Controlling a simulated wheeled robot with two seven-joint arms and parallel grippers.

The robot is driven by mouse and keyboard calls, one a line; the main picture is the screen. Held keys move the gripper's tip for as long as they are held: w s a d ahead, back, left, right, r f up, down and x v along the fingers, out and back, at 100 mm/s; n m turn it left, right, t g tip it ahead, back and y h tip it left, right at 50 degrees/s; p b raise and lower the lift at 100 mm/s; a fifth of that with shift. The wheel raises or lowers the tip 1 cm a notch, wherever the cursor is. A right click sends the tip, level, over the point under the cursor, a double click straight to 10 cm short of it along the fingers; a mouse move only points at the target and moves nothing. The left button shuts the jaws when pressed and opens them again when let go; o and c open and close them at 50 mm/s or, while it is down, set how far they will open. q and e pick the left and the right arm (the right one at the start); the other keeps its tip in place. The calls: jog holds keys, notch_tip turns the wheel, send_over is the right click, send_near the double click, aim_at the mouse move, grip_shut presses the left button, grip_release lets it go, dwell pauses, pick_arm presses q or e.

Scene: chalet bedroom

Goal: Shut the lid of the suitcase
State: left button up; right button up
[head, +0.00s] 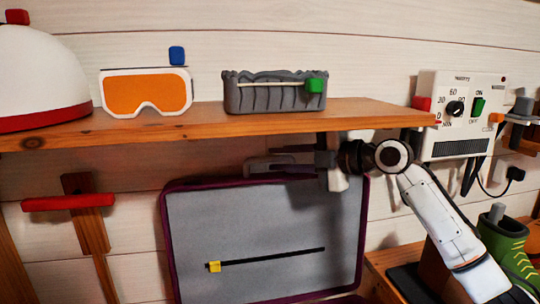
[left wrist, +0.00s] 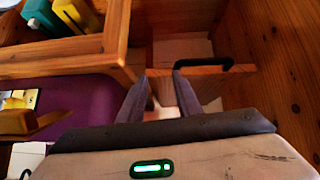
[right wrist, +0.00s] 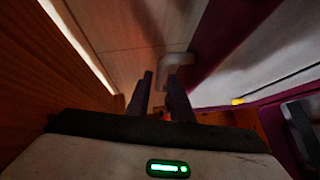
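The suitcase lid (head: 300,225) stands open and upright in the head view, with grey lining, a purple rim and a black strap with a yellow buckle. The lid's purple rim (right wrist: 235,45) crosses the right wrist view. My right gripper (head: 272,161) is at the lid's top edge, pointing left, fingers apart and apparently empty. In the right wrist view a pale grey handle-like piece (right wrist: 177,62) lies just beyond its fingertips; contact cannot be told. My left gripper (left wrist: 161,75) shows only in its wrist view, open and empty.
A wooden shelf (head: 180,127) above the lid holds a helmet (head: 40,75), orange goggles (head: 147,94) and a grey basket (head: 270,95). A control box (head: 460,110) and a green boot (head: 510,255) are at right. Wooden furniture (left wrist: 110,50) surrounds my left gripper.

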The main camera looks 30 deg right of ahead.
aim_at(274, 160)
jog(key=shift+x, duration=1.75)
grip_shut()
jog(key=shift+f, duration=0.1)
